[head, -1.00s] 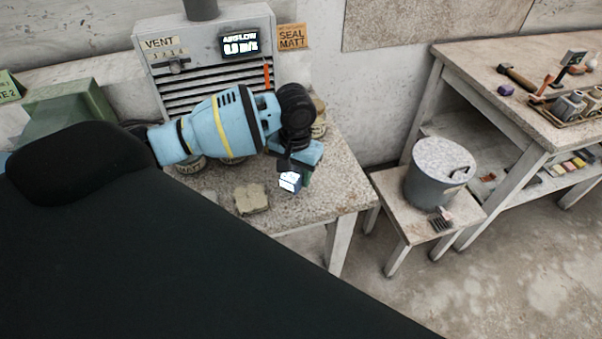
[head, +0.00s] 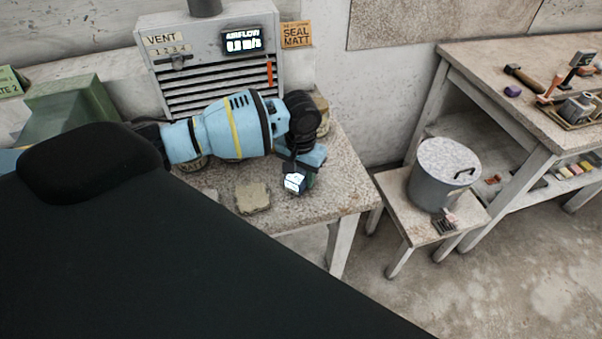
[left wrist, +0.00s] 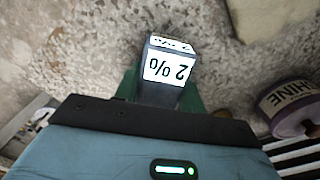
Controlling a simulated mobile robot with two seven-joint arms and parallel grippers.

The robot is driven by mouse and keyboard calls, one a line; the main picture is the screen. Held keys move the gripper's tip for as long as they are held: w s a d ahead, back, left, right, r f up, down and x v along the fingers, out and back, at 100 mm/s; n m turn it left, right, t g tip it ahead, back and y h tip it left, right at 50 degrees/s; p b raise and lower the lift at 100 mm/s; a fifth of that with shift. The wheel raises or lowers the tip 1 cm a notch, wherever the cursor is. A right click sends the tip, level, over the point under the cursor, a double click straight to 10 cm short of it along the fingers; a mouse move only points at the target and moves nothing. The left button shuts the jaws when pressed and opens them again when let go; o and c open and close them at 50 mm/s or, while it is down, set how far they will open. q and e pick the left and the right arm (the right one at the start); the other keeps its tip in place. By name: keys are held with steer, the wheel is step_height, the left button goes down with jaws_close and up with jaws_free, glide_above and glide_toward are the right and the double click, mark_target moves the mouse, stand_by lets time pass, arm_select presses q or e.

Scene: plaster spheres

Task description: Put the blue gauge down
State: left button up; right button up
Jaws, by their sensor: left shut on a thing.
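The blue gauge (head: 295,183) is a small dark-blue block with a lit white display, near the front right of the speckled bench (head: 345,195). In the left wrist view the gauge (left wrist: 168,68) reads "2 %", upside down in that picture. My left gripper (head: 303,170) is shut on it from above. Green finger parts show on both sides of the gauge in the left wrist view. The gauge is low over the bench top; I cannot tell whether its base touches. My right gripper is not in view.
A beige block (head: 253,197) lies just left of the gauge. Labelled jars, one purple-banded (left wrist: 290,103), stand behind by the vent unit (head: 205,65). A grey lidded bucket (head: 445,175) sits on a low stool to the right. The bench's front right corner is clear.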

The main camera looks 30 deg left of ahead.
mark_target(300, 170)
arm_select(q)
steer(key=shift+f, duration=0.1)
steer(key=o, duration=0.9)
step_height(300, 170, up, 12)
steer(key=shift+r+p, duration=0.1)
steer(key=shift+p, duration=0.5)
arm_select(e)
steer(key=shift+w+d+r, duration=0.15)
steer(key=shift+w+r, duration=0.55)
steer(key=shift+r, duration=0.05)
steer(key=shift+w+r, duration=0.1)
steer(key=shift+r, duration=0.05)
